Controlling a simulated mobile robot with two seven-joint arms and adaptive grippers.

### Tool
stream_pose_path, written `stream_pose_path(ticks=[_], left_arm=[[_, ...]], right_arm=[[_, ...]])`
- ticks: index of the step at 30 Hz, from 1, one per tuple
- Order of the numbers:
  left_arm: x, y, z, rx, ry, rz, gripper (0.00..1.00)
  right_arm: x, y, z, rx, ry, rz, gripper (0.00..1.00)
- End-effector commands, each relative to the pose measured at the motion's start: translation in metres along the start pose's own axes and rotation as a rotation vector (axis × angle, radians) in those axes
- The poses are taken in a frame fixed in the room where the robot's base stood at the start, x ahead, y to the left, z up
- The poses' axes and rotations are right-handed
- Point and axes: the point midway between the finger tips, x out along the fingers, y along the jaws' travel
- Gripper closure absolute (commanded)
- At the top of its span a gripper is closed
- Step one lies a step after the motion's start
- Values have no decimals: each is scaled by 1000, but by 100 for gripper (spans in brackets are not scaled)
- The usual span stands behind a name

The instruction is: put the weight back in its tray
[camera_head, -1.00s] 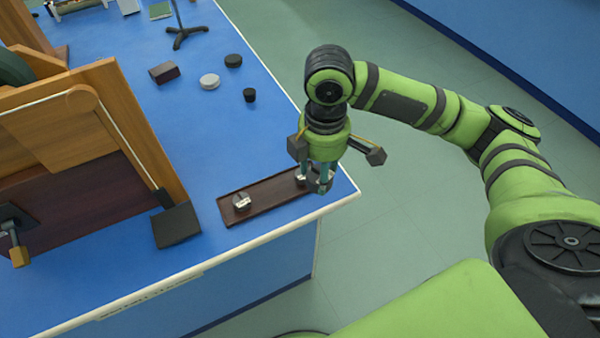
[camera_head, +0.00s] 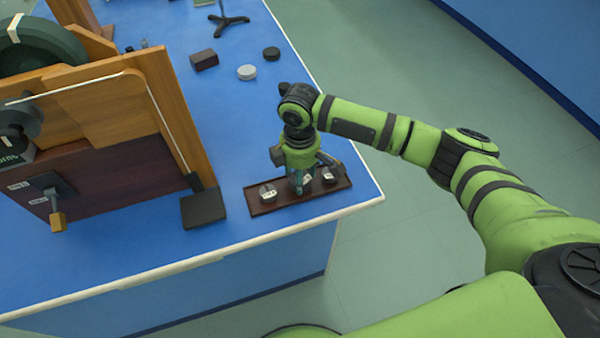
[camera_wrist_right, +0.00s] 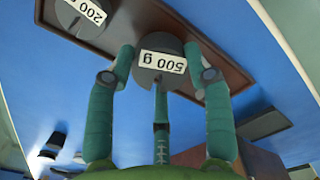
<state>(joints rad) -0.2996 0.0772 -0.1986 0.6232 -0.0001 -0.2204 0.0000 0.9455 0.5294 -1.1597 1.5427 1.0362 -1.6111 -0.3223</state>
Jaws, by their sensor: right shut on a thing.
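The weight labelled 500 g (camera_wrist_right: 160,65) is a grey slotted disc held between the fingers of my right gripper (camera_head: 299,187). The gripper points down over the middle of the dark brown tray (camera_head: 285,207), and its fingers largely hide the weight in the head view. In the right wrist view the fingers (camera_wrist_right: 163,85) are shut around the weight, with the tray (camera_wrist_right: 225,65) behind it. I cannot tell whether it touches the tray floor. A 200 g weight (camera_wrist_right: 82,14) sits in the tray, and another weight (camera_head: 329,176) sits at its right end. My left gripper is out of view.
The tray lies near the blue bench's front right corner. A wooden apparatus (camera_head: 180,120) with a black block (camera_head: 203,208) stands left of it. A brown box (camera_head: 204,60), a pale disc (camera_head: 247,72) and a dark disc (camera_head: 271,53) lie farther back. Bench behind the tray is clear.

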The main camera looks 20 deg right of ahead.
Motion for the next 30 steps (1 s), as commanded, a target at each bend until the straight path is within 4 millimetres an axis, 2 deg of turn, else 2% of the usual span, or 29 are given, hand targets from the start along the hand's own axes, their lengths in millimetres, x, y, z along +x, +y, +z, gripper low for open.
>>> stream_pose_path(ticks=[13, 14, 15, 16, 26, 30], left_arm=[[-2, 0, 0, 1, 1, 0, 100], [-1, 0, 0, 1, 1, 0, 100], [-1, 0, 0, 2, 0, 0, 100], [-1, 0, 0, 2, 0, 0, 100], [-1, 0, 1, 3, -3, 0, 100], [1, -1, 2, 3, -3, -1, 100]], right_arm=[[7, 0, -1, 0, 3, 1, 100], [9, 0, 0, 0, 2, -1, 44], [9, 0, 0, 0, 2, 0, 28], [9, 0, 0, 0, 2, 0, 25], [8, 0, 0, 0, 2, 1, 25], [-3, 1, 0, 0, 2, 3, 25]])
